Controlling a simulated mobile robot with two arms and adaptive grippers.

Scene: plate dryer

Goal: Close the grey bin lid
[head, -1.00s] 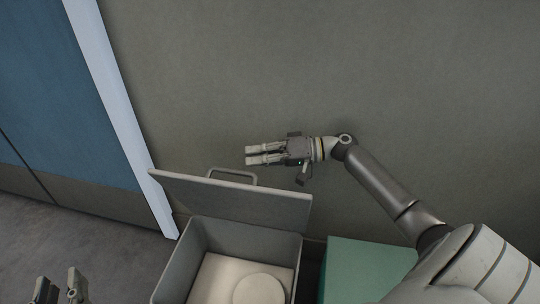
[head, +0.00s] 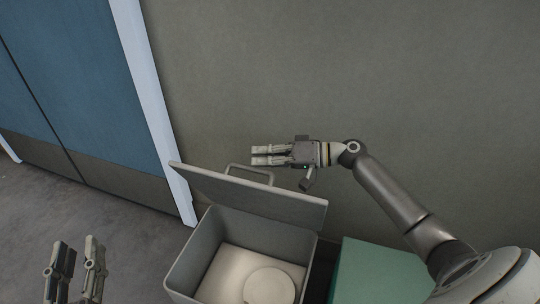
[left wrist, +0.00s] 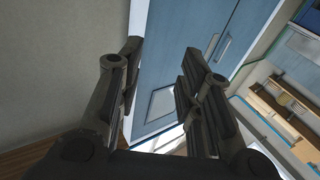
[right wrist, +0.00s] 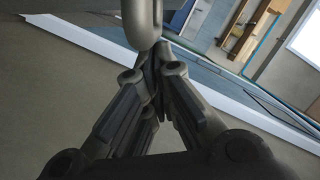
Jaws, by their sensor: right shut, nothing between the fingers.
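The grey bin (head: 188,264) stands against the wall, with its lid (head: 225,192) raised and tilted up along the bin's back side. A grey handle (head: 250,174) sits on the lid's upper edge. My right gripper (head: 254,155) is shut and empty, just above the handle in the head view, behind the lid near the wall. In the right wrist view its fingertips (right wrist: 156,70) meet close to a grey bar like the handle (right wrist: 142,22); contact cannot be told. My left gripper (head: 78,243) is open and empty, left of the bin; its fingers (left wrist: 158,68) are apart in the left wrist view.
A white round plate-like thing (head: 269,288) lies inside the bin on a pale surface. A green box (head: 378,272) stands right of the bin. A white post (head: 150,95) and blue cabinet (head: 75,80) are at the left. The floor left of the bin is clear.

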